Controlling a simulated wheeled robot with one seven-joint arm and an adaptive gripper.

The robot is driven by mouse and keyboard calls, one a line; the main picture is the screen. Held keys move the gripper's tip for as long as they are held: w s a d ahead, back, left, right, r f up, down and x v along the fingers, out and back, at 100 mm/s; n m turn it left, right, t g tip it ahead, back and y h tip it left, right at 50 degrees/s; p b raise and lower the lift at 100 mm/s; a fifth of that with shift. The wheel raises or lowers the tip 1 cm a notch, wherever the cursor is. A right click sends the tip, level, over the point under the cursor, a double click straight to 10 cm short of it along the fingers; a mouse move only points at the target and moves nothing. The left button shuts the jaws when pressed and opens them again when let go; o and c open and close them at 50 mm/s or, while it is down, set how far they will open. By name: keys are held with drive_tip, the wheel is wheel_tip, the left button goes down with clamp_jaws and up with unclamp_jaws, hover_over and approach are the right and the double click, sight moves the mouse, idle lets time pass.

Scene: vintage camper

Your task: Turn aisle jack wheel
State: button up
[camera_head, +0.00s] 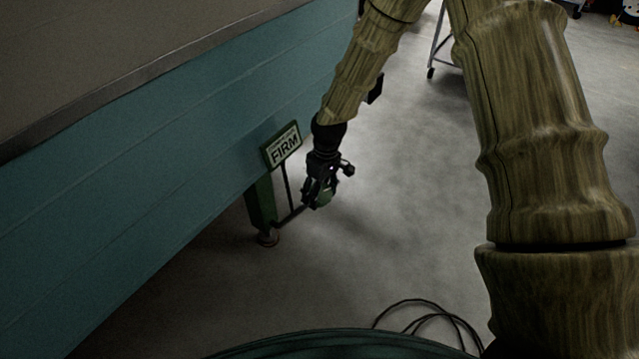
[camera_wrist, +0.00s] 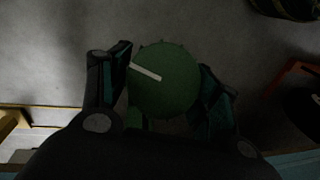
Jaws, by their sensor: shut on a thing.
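The jack wheel is a green disc (camera_wrist: 168,92) with a white line on its face in the wrist view. The line runs from the left edge toward the centre, sloping slightly down to the right. My gripper (camera_head: 318,199) is low by the jack, and its fingers (camera_wrist: 163,95) are shut on the wheel's left and right sides. In the head view the wheel (camera_head: 325,197) is mostly hidden behind the fingers. The green jack post (camera_head: 262,203) stands on a round foot (camera_head: 267,238) under the teal camper side, with a sign reading "FIRM" (camera_head: 284,147) above it.
The teal camper wall (camera_head: 150,170) fills the left, close beside my gripper. A black cable (camera_head: 430,309) lies looped on the floor at bottom right. A wheeled metal stand (camera_head: 437,45) is at the back. The grey floor (camera_head: 410,170) right of the jack is clear.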

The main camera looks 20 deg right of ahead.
drive_tip(key=shift+w+d+r+m+y+p, duration=0.1)
drive_tip(key=shift+m+y+p, duration=0.3)
drive_tip(key=shift+m+p, duration=0.55)
drive_tip(key=shift+w+m+y+p, duration=0.1)
drive_tip(key=shift+m+y+p, duration=0.45)
drive_tip(key=shift+p, duration=0.6)
drive_tip(key=o, duration=1)
drive_tip(key=v, duration=1.1)
drive_tip(key=shift+w+r, duration=0.2)
drive_tip(key=shift+r, duration=0.15)
